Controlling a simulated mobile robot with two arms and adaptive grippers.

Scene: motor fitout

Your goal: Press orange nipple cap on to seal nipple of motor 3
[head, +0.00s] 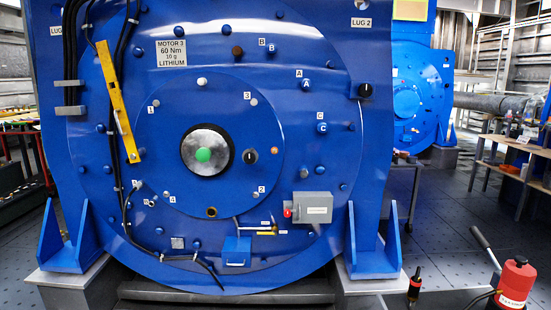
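Motor 3 is the large blue motor face (105,215) filling the head view, with a label (172,46) reading "MOTOR 3, 60 Nm, 10 g, LITHIUM". A green-centred silver shaft end (203,155) sits in its middle. A small orange spot (274,150) shows on the inner disc right of the shaft; I cannot tell if it is a nipple cap. A silver fitting (137,185) sits at the disc's lower left, and a brass-rimmed opening (211,212) at its bottom. Which fitting is the seal nipple is unclear. Neither gripper is in view.
A yellow bar (117,100) and black cables cross the motor's left side. A grey box with a red knob (313,207) is at lower right. A red canister (516,283) stands on the floor at right. Shelves (525,145) and another blue motor (413,92) are behind.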

